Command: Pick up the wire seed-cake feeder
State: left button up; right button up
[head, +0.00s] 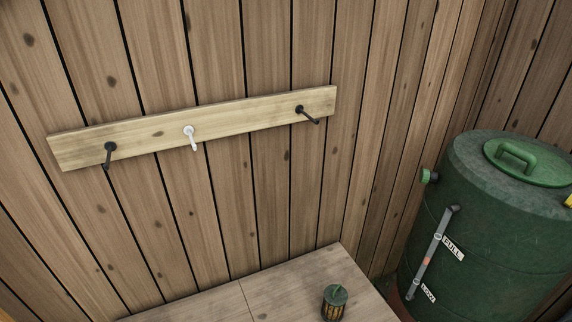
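A small object with a green lid and a dark body with orange-yellow between dark bars, which looks like the wire seed-cake feeder (334,304), stands upright on a wooden bench top (289,285). It is at the bottom edge of the head view, right of the middle. Its lower end is at or near the picture's edge. Neither of my grippers is in view, and nothing touches the feeder.
A pale wooden rail (240,115) on the plank wall carries a black hook (108,155), a white hook (191,138) and another black hook (307,115), all empty. A large green barrel (490,220) stands right of the bench. The visible bench top around the feeder is clear.

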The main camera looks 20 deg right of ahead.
aim_at(335, 296)
jog(key=z, duration=1.25)
